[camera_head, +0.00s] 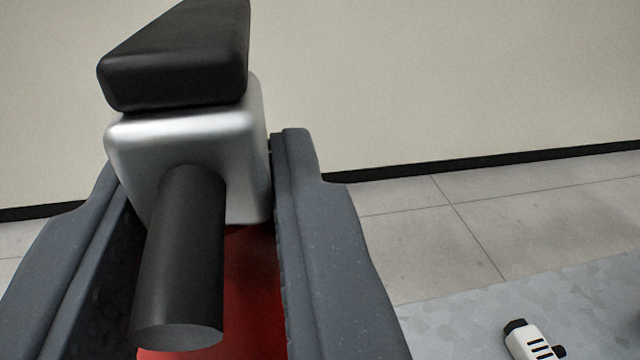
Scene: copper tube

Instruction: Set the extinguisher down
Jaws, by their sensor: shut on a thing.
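The extinguisher (190,135) is close in front of the camera, with a black handle on top, a silver valve block and a black nozzle or hose stub pointing toward me. Part of its red body (255,290) shows below the valve. My gripper (215,185) has one grey finger on each side of the extinguisher and is shut on it near its top. The lower body and base of the extinguisher are hidden, so I cannot tell whether it touches a surface.
A white object with black slots (533,343) lies at the lower right on a mottled grey surface (450,325). Pale floor tiles (400,215) stretch behind to a beige wall (450,80) with a black skirting. The tiles in view are clear.

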